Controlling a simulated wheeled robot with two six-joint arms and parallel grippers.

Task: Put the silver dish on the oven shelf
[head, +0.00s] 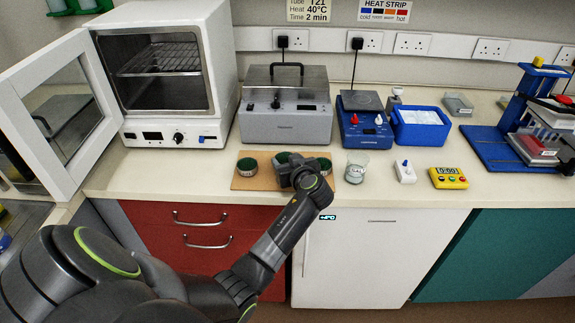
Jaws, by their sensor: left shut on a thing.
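My left gripper (285,170) is low over the brown mat (241,184) on the bench, at its middle place. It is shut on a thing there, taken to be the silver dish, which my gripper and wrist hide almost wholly. The white oven (218,70) stands at the back left with its door (22,92) swung open to the left. Its wire shelf (160,58) is bare. My right gripper is not in view.
Dark green round holders (247,166) sit on the mat around my gripper. A glass beaker (357,166) stands right of it. Bench before the oven is clear.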

